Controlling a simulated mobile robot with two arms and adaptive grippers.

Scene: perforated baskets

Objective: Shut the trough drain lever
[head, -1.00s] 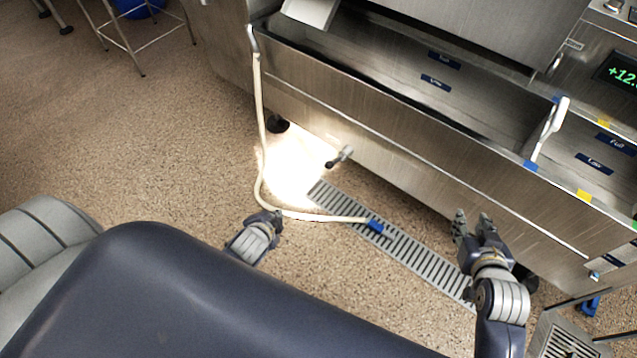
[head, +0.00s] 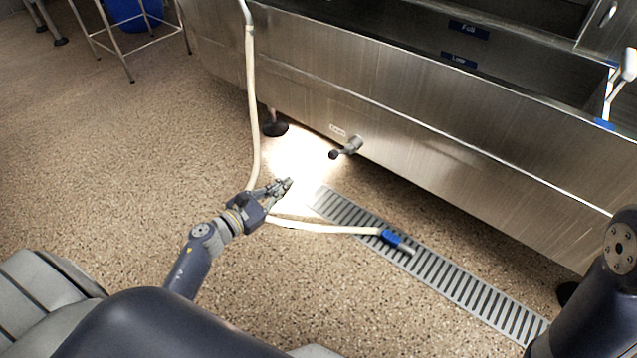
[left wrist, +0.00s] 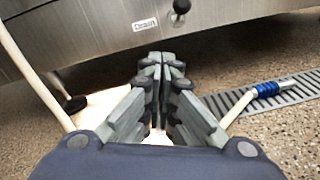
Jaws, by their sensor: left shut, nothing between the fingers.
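The drain lever (head: 347,148) sticks out of the lower front of the steel trough (head: 420,125), a short grey stem with a dark knob at its end. The dark knob also shows at the top of the left wrist view (left wrist: 181,6), right of a small label (left wrist: 145,24). My left gripper (head: 287,184) is shut and empty, below and left of the lever and apart from it. In the left wrist view its fingertips (left wrist: 162,58) meet below the knob. My right arm (head: 600,285) shows at the right edge, but its gripper is out of view.
A cream hose (head: 253,110) hangs from the trough's left side and passes behind my left gripper. Its blue-collared end (head: 390,238) lies over the floor grate (head: 450,283). A trough foot (head: 275,128) stands left of the lever. Floor in front is mostly clear.

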